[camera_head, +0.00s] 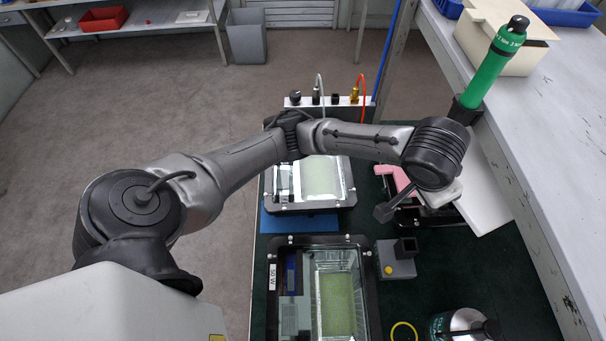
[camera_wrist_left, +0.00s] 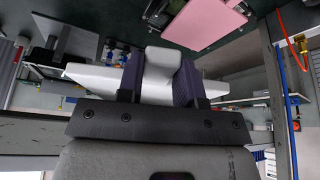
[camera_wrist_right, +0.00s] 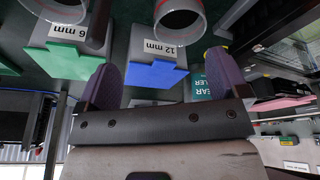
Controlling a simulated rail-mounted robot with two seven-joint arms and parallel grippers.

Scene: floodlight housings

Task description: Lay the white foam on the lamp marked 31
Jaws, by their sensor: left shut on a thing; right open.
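My left gripper (camera_wrist_left: 160,76) is shut on the white foam (camera_wrist_left: 92,78), a flat white sheet with a raised block between the fingers. In the head view the white foam (camera_head: 487,200) hangs at the right, beside the table edge, partly hidden by my left arm. A lamp (camera_head: 320,180) with a glass front lies on a blue mat under my left forearm. A nearer lamp (camera_head: 338,290) has a label reading 50 W. I can read no 31 on either. My right gripper (camera_wrist_right: 165,78) is open and empty, seen only in its wrist view.
Pink foam (camera_head: 397,180) lies near a dark housing, left of the white foam. A grey block (camera_head: 396,262) with a yellow button and a bottle (camera_head: 465,325) stand nearby. In the right wrist view, a blue piece (camera_wrist_right: 155,75) sits below a 12 mm label. A green tube (camera_head: 490,70) rises at the shelf.

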